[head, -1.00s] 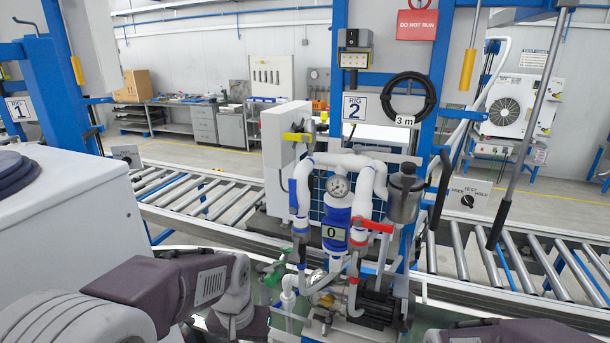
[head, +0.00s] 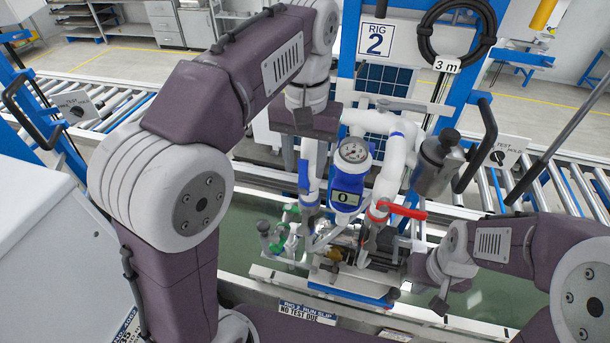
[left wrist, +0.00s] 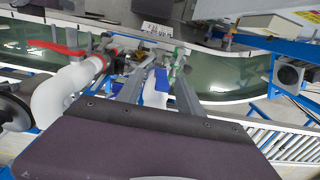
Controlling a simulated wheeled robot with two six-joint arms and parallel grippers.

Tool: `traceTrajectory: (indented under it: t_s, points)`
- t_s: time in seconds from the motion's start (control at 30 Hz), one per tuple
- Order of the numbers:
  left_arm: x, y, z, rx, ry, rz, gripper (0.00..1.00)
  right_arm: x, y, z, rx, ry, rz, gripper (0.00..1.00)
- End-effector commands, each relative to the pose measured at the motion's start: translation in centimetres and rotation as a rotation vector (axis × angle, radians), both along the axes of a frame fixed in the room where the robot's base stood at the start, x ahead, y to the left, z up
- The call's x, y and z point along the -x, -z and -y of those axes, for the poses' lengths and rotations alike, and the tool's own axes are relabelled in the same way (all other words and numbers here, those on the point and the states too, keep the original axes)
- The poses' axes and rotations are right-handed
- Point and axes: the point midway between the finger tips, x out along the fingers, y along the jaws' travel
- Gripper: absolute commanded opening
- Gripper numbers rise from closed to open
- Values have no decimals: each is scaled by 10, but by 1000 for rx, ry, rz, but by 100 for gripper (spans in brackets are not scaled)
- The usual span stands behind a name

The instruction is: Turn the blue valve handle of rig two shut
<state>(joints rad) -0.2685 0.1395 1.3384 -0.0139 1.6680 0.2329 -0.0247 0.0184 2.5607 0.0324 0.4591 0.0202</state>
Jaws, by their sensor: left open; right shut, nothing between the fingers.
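In the left wrist view, blue (left wrist: 156,86) shows between the two open fingers; contact cannot be told. The red handle (head: 403,210) on the right pipe points right; a green handle (head: 290,243) sits low at left. My right gripper (head: 440,302) is shut and empty, low right of the rig.
A grey canister (head: 438,165) stands right of the pipes. The RIG 2 sign (head: 376,39) and a coiled black hose (head: 456,30) hang behind. Roller conveyors (head: 110,110) run behind the rig. A run slip (head: 307,313) lies at the front edge.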

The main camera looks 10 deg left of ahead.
Motion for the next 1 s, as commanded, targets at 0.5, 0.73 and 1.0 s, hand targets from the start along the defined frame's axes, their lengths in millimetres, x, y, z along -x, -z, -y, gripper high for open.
traceTrajectory:
  t_s: [0.5,0.73,1.0]
  points:
    - [0,45,-1,0,0,1,44,0,2,0,0,0,0,0]
    - [0,45,-1,0,0,1,0,0,2,0,0,0,1,0]
    - [-1,45,-1,0,0,2,0,0,2,0,0,0,0,0]
